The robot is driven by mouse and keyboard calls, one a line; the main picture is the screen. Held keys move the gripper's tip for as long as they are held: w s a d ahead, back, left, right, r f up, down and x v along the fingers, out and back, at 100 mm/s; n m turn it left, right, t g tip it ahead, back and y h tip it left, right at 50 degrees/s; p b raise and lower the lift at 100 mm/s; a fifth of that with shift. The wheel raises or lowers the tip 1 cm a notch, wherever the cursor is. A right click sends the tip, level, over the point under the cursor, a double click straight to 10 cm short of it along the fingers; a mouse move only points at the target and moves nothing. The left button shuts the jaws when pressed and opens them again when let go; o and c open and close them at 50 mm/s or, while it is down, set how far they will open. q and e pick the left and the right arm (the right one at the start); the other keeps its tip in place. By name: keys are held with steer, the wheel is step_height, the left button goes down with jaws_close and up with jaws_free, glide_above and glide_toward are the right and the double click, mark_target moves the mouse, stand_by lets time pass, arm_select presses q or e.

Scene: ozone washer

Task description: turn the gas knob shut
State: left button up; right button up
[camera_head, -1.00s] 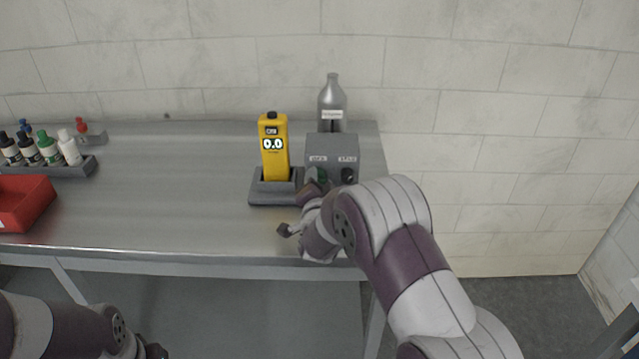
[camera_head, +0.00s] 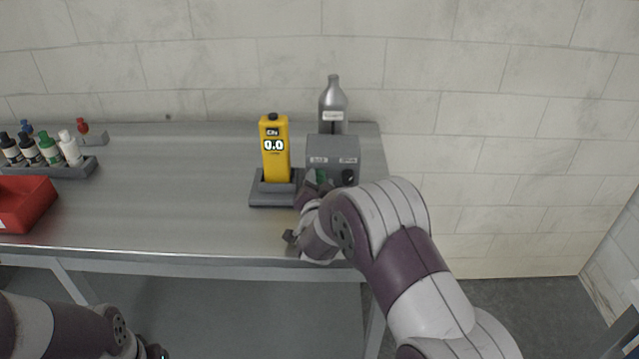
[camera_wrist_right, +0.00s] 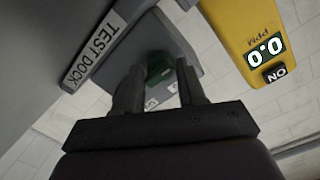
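A grey box (camera_head: 344,150) stands near the table's right end, with a green knob (camera_head: 321,176) on the left of its front and a black knob (camera_head: 348,176) on the right. Small labels sit above both. My right gripper (camera_head: 312,192) is at the green knob, partly covering it. In the right wrist view, the green knob (camera_wrist_right: 159,68) lies between the tips of my two dark fingers (camera_wrist_right: 161,75), which are about a knob's width apart and look closed on it. My left gripper (camera_head: 155,352) is at the bottom edge, mostly out of frame.
A yellow meter (camera_head: 275,150) reading 0.0 stands in a grey dock (camera_head: 262,198) left of my right gripper. A bottle rack (camera_head: 85,167) and red bin (camera_head: 38,205) are far left. The table's middle is clear.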

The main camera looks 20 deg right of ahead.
steer(key=o, duration=0.3)
steer(key=shift+a, duration=0.1)
steer(key=b+v, duration=0.1)
steer(key=v, duration=1.1)
steer(key=shift+s+a, duration=0.15)
steer(key=shift+s, duration=0.2)
steer(key=shift+r+p, duration=0.2)
steer(key=shift+p, duration=0.15)
steer(key=s+n+g+y+p, duration=0.1)
steer(key=n+g+p, duration=0.1)
steer(key=s+n+g+y+p, duration=0.1)
steer(key=g+y+p, duration=0.1)
steer(key=shift+s+a+n+y, duration=0.2)
steer(key=shift+a+n+y, duration=0.1)
steer(key=shift+a+n, duration=0.1)
steer(key=s+d+n+g+p, duration=0.2)
steer(key=s+g, duration=0.3)
steer(key=s, duration=0.5)
steer(key=s+d+n+g+y+p, duration=0.1)
steer(key=s+n+g, duration=0.3)
steer(key=s, duration=0.5)
steer(key=shift+s+d+g+p, duration=0.4)
steer(key=shift+d+g+p, duration=0.15)
steer(key=shift+g+p, duration=0.4)
